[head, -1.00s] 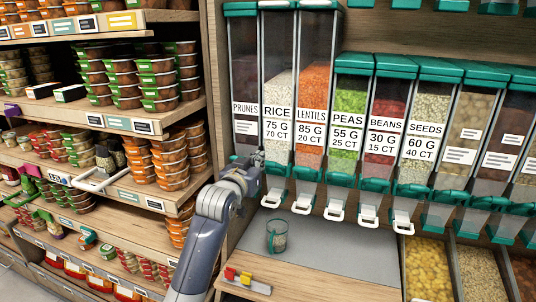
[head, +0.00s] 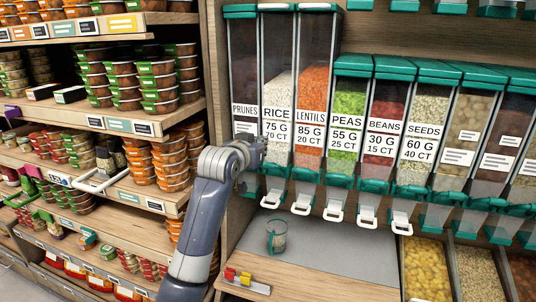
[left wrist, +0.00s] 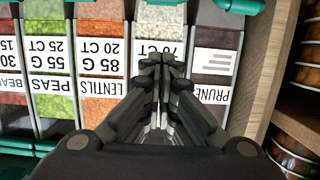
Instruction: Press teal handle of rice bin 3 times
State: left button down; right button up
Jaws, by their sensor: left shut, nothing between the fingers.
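The rice bin (head: 277,95) is a tall clear dispenser with white grains and a RICE label, between the prunes and lentils bins. Its teal handle (head: 276,171) is at the bottom, with a white lever (head: 271,200) below it. My left gripper (head: 261,146) is shut and empty, at the lower part of the rice label, above the teal handle. In the left wrist view, the shut fingers (left wrist: 162,72) cover much of the rice label (left wrist: 160,47); the teal handle of this bin is hidden there. My right gripper is in neither view.
A clear cup (head: 276,237) stands on the grey counter mat (head: 330,250) below the bins. The lentils bin (head: 313,90) and prunes bin (head: 243,80) flank the rice bin closely. A shelf side panel (head: 214,70) stands to the left. Open food trays (head: 428,268) are at lower right.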

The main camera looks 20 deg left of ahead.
pick_arm(q)
jog(key=p, duration=0.3)
send_over(268, 164)
jog(key=w, duration=0.2)
jog(key=shift+w+f, duration=0.2)
jog(key=shift+f, duration=0.85)
jog(key=shift+s+f+p, duration=0.45)
jog(key=shift+s+f, duration=0.2)
jog(key=shift+f, duration=0.35)
jog(key=shift+s+f+p, duration=0.3)
jog(key=shift+s+f, duration=0.3)
jog(key=shift+f, duration=0.1)
jog(key=shift+f, duration=0.1)
